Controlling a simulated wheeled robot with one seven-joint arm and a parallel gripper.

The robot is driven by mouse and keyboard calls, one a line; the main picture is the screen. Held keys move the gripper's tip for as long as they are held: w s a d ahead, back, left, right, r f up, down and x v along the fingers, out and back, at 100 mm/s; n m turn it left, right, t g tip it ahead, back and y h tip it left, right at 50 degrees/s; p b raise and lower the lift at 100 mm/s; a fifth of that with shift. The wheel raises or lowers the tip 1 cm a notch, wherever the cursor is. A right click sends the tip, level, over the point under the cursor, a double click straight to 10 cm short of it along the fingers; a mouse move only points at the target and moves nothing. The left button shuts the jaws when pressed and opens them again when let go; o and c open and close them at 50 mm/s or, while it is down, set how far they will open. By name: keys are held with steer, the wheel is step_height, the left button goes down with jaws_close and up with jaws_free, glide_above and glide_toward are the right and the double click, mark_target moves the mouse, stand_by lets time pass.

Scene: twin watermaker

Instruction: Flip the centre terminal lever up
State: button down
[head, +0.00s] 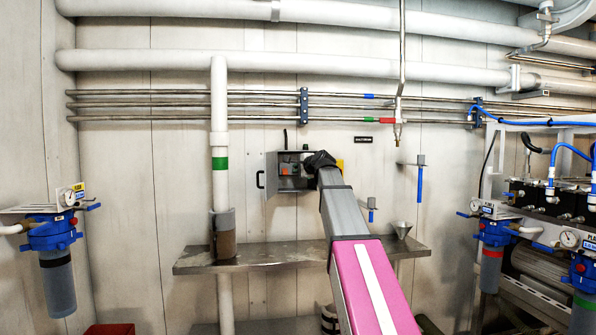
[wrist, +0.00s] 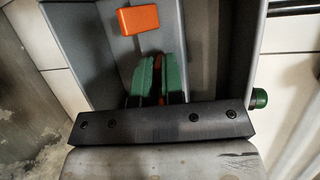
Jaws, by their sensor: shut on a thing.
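A small grey wall box (head: 290,156) stands open in the head view, its door swung to the left. My gripper (wrist: 161,62) reaches into it, and in the wrist view its green fingers are closed together. A thin strip of an orange-red lever (wrist: 162,100) shows between the fingers; most of it is hidden by them. I cannot tell from this how far the lever is tilted. An orange block (wrist: 138,19) sits in the box above and left of my fingers, apart from them. In the head view my dark wrist hides the box's right part.
A green knob (wrist: 259,98) sticks out of the box's right side, near my gripper. A metal shelf (head: 200,262) runs below the box. A vertical white pipe (head: 219,110) stands left of the box. Blue-topped filter housings (head: 52,235) hang at both sides.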

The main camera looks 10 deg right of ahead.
steer(key=shift+r+g, duration=0.1)
steer(key=shift+g, duration=0.3)
steer(key=c, duration=1.2)
jaws_free()
steer(key=shift+c, duration=0.2)
steer(key=v, duration=1)
steer(key=shift+s, duration=0.4)
